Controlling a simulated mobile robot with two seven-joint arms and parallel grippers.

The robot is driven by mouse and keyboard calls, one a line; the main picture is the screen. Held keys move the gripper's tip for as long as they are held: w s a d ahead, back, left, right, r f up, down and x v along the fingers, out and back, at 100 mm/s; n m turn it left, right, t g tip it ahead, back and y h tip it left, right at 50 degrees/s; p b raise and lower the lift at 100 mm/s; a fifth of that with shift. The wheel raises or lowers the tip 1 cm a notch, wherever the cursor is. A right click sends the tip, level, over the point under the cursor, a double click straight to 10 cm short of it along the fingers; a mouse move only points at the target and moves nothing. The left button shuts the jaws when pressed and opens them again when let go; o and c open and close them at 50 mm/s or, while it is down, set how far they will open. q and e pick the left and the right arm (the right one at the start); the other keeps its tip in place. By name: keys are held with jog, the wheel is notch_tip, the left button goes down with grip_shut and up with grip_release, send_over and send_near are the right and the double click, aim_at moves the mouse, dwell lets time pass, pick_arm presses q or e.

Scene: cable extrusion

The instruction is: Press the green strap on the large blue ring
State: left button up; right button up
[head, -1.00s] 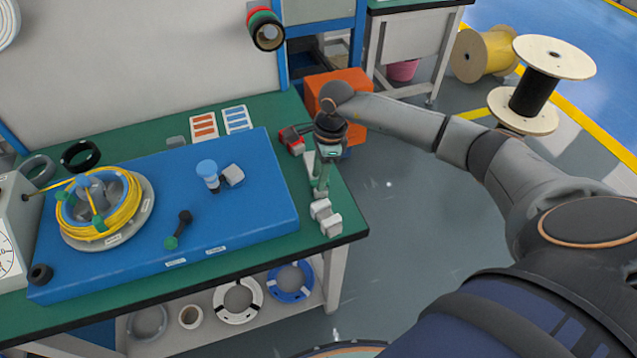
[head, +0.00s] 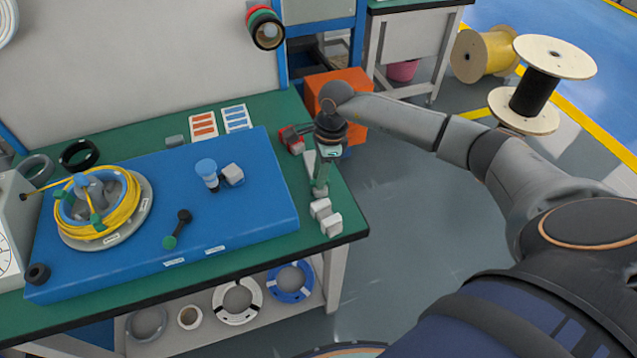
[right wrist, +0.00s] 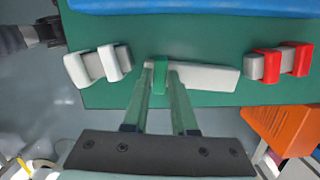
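A blue ring (head: 66,212) sits at the left of the bench on a grey disc (head: 147,207), with yellow cable (head: 126,213) wound around it and green pieces (head: 97,222) on it. My right gripper (head: 320,188) is low over the bench's right end. In the right wrist view, its fingertips (right wrist: 160,72) are on either side of a green strap (right wrist: 161,78) on a white bar (right wrist: 210,77). The strap nearly fills the gap; whether the fingers press on it is unclear. My left gripper is not in view.
A pair of white straps (right wrist: 100,65) and red straps (right wrist: 280,62) flank the white bar. A blue board (head: 255,200) bears a blue-topped post (head: 207,172) and a black tool (head: 178,228). An orange box (head: 350,85) stands behind my right gripper. Rings lie on the shelf below.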

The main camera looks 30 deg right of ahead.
grip_shut()
jog(key=shift+r, duration=0.1)
notch_tip(320, 180, up, 8)
jog(key=p, duration=0.5)
dwell(0.4)
